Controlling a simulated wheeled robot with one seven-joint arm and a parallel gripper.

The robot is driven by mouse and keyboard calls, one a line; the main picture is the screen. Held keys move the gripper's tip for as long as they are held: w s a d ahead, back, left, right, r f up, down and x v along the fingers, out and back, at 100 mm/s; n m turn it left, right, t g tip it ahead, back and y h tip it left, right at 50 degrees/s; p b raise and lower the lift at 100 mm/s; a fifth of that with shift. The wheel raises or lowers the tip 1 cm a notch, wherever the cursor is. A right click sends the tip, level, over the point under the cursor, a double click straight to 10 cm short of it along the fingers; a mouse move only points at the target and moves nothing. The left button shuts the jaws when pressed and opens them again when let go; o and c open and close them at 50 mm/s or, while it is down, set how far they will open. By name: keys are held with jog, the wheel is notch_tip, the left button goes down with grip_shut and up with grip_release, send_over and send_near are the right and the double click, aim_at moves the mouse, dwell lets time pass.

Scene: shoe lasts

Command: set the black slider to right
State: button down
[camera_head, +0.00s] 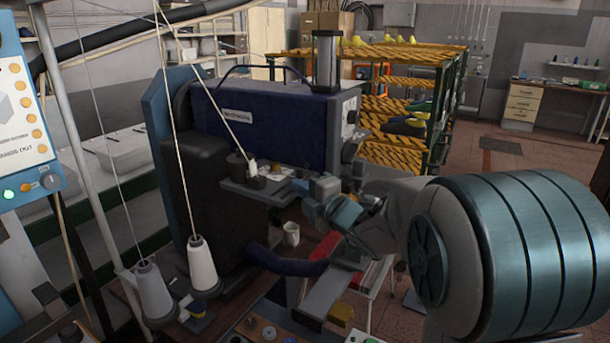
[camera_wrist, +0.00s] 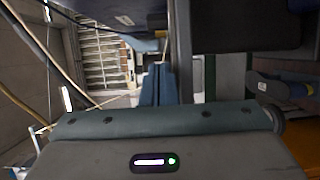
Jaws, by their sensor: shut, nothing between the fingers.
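I cannot make out the black slider for certain in either view. A small platform (camera_head: 262,190) with several small dark and light parts juts from the front of the dark blue machine (camera_head: 265,122). My gripper (camera_wrist: 160,68) shows in the wrist view as two blue-grey fingers side by side, shut with nothing between them. In the head view my wrist is just right of the platform, and my fingers are too small and crowded there to make out. Whether they touch anything cannot be told.
Two thread cones (camera_head: 202,262) stand at the lower left, with threads running up from them. A white mug (camera_head: 291,234) sits below the platform. A control panel (camera_head: 25,120) is at the left edge. A yellow-shelved rack (camera_head: 400,150) stands behind; open floor lies to the right.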

aim_at(315, 173)
jog(key=w, duration=0.1)
jog(key=w+d+p, duration=0.1)
jog(key=w, duration=0.1)
jog(key=shift+w, duration=0.3)
jog(key=shift+w, duration=0.1)
jog(key=w+d, duration=0.1)
jog(key=w+d+b, duration=0.1)
jog(key=w, duration=0.1)
jog(key=shift+w+d+f, duration=0.1)
jog(key=shift+w+d, duration=0.15)
jog(key=shift+w, duration=0.05)
jog(key=shift+d, duration=0.1)
